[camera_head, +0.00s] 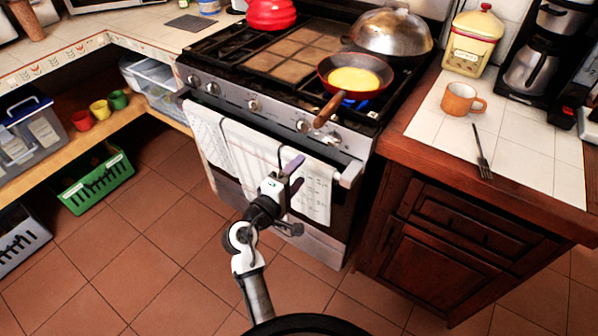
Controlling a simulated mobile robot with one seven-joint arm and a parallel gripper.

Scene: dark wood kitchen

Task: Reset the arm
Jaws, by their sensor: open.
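My gripper (289,172) is at the end of my arm, in the middle of the picture. It is in front of the stove (250,104), overlapping the white towels (315,192) that hang from the oven handle. The fingers are apart and nothing shows between them. My arm stretches up from the bottom of the picture, partly extended. I cannot tell how far the gripper is from the towels.
A pan (380,75) with yellow food sits over a blue flame, its handle jutting past the stove front. A fork (482,158) and an orange mug (461,99) are on the right counter. A green basket (97,180) is at the left.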

